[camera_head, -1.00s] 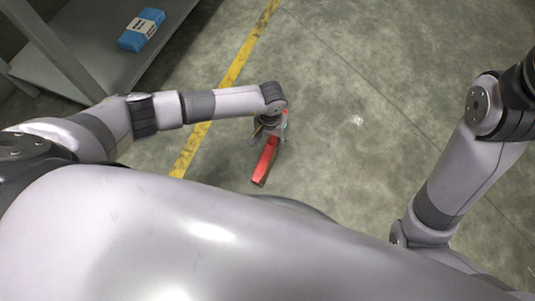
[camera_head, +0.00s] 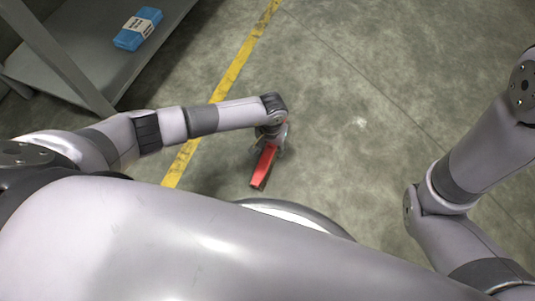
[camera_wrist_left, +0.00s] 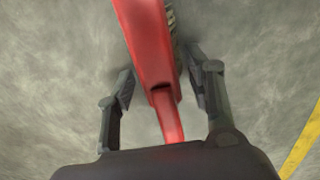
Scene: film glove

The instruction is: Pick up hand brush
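The hand brush is red and lies on the concrete floor in the head view (camera_head: 263,168), below the end of my left arm. In the left wrist view the red brush (camera_wrist_left: 148,45) runs from the top edge down between the two fingers, with a strip of bristles at its upper right side. My left gripper (camera_wrist_left: 160,82) is open, with one finger on each side of the brush and small gaps visible. In the head view the left gripper (camera_head: 270,143) is partly hidden by its wrist. My right gripper is out of view.
A blue packaged item (camera_head: 138,29) lies on a grey shelf (camera_head: 100,62) at the upper left. A yellow line (camera_head: 238,62) crosses the floor. The floor (camera_head: 400,100) to the right of the brush is clear.

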